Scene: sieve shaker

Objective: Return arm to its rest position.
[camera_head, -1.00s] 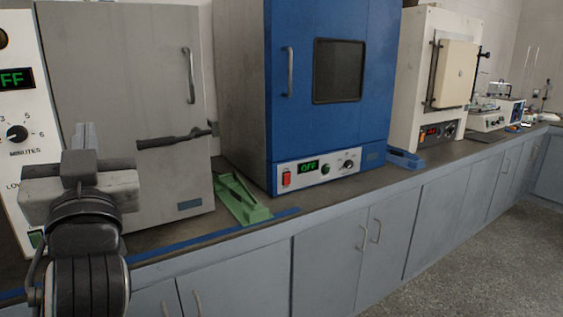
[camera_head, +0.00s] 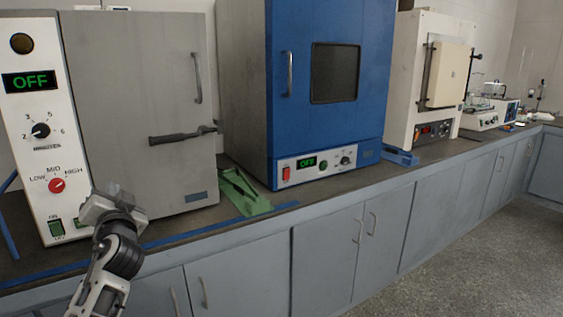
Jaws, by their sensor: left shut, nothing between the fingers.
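My left gripper (camera_head: 118,192) is at the lower left of the head view, in front of the grey-doored machine's lower part. It is shut and holds nothing. It is seen at an angle, and its fingers are small and partly blurred. My left arm comes up from the bottom edge beneath it. My right gripper is not in view.
A white control panel (camera_head: 38,110) with a lit OFF display belongs to the grey-doored machine (camera_head: 125,120). A blue oven (camera_head: 328,125), a green stand (camera_head: 243,192) and a white furnace (camera_head: 411,75) share the counter (camera_head: 226,210). Grey cabinets (camera_head: 240,275) run below. Floor is open at right.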

